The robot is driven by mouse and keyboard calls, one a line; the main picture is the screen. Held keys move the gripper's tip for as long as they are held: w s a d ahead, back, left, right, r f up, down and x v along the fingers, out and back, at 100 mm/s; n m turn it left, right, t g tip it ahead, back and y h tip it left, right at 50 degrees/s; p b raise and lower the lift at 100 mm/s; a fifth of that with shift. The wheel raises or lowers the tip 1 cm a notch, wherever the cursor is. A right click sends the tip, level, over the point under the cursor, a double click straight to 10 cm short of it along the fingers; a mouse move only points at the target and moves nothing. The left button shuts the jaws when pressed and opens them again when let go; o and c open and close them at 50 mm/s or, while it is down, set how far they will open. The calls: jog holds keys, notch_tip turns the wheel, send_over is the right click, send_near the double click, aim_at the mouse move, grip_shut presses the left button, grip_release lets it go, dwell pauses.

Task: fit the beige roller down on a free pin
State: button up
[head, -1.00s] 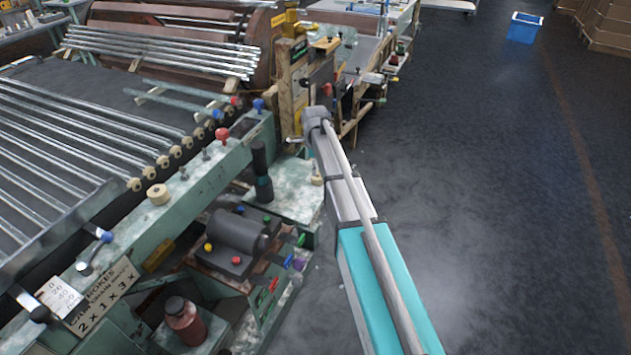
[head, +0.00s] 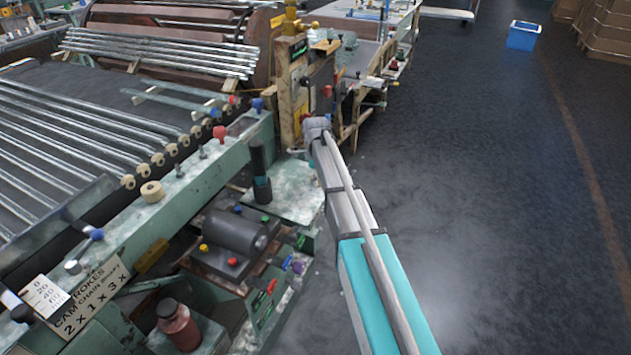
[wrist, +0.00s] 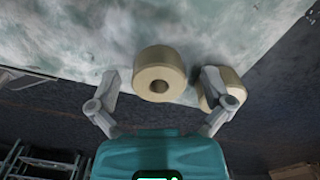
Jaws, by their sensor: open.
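In the wrist view my gripper (wrist: 160,85) is open. A beige roller (wrist: 143,80) with a centre hole lies between and slightly beyond its fingertips, and I see gaps on both sides. A second beige roller (wrist: 233,84) is partly hidden behind the right finger. Both are by the edge of a mottled green plate (wrist: 90,35). In the head view my gripper is not clearly visible near the end of my arm. Another beige roller (head: 152,191) sits on the green rail (head: 215,172). Bare upright pins (head: 179,171) stand along the rail beyond it.
Several metal bars (head: 70,130) with beige ends lie left of the rail. A red knob (head: 220,132) and a dark upright cylinder (head: 259,165) stand near the pins. A grey motor-like block (head: 235,232) sits below. Dark floor (head: 480,200) is open to the right.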

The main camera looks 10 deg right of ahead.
jog(key=c, duration=1.1)
jog(key=shift+c, duration=0.2)
jog(key=shift+r, duration=0.1)
jog(key=shift+r+p, duration=0.9)
jog(key=shift+p, duration=0.15)
jog(key=s+r+p, duration=1.1)
jog(key=s, duration=0.3)
jog(key=shift+d, duration=0.3)
jog(key=shift+a, duration=0.1)
